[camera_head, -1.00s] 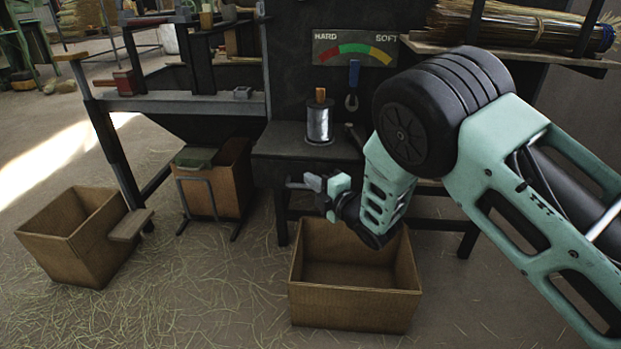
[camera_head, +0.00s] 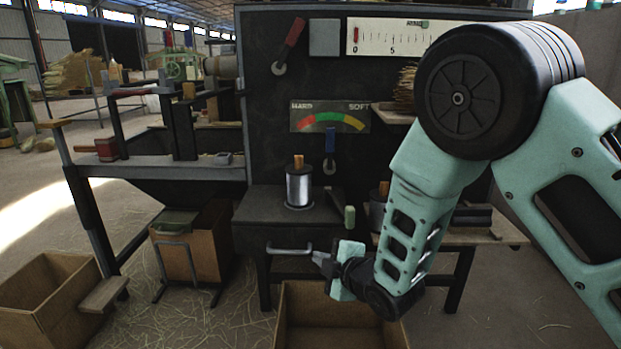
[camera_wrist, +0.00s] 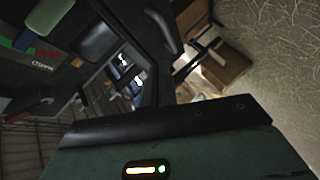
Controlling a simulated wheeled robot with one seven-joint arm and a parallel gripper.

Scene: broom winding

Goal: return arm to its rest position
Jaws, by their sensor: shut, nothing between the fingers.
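My arm reaches in from the right, bent at a big dark joint, with its forearm hanging down. My gripper (camera_head: 322,258) is shut and empty, low in front of the dark bench (camera_head: 265,208). A thin grey handle-like bar (camera_head: 288,249) shows just left of the fingertips; I cannot tell whether they touch it. A silver wire spool (camera_head: 299,187) stands upright on the bench. The wrist view shows the gripper's green housing (camera_wrist: 170,155) close up, with the tilted machine beyond; no fingertips can be made out there.
An open cardboard box (camera_head: 340,320) sits on the floor below my gripper. Another box (camera_head: 45,290) stands at left. The machine panel has a HARD–SOFT gauge (camera_head: 329,117) and a blue lever (camera_head: 330,140). A side shelf (camera_head: 470,236) lies behind my forearm. Straw-strewn floor is open at lower right.

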